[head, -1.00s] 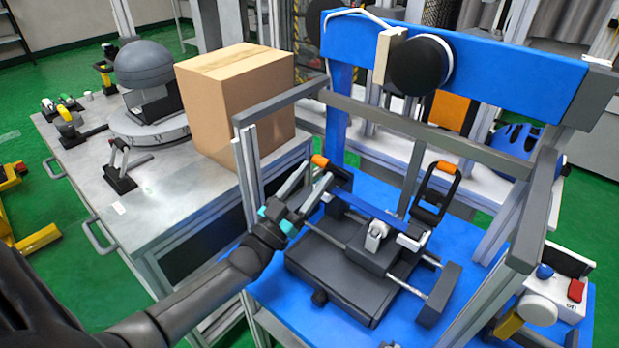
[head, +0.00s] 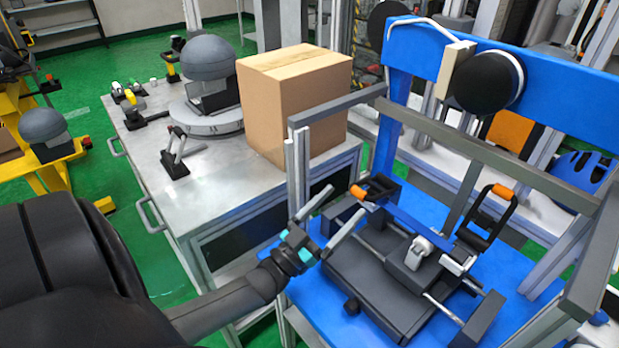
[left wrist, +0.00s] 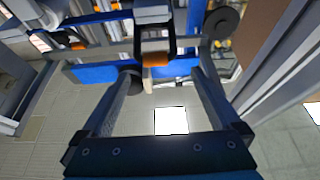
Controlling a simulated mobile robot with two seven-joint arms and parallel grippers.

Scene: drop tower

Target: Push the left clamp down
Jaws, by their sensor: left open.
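The left clamp has a black frame and an orange grip (head: 358,191). It sits at the left rear of the dark fixture (head: 375,285), and its handle looks low, leaning toward my gripper. My left gripper (head: 347,200) is open and empty, its fingers spread just in front of the orange grip; contact cannot be told. In the left wrist view an orange grip (left wrist: 155,59) on a black frame shows beyond and between the open fingertips (left wrist: 165,75). The right clamp (head: 488,215) stands upright with its orange grip on top. My right gripper is not in view.
A grey frame post (head: 297,175) stands close behind my left gripper. A cardboard box (head: 290,100) sits on the metal cabinet (head: 215,190) at left. A grey crossbar (head: 480,155) and blue beam (head: 560,90) span above the fixture. The blue tabletop (head: 300,290) is partly bare.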

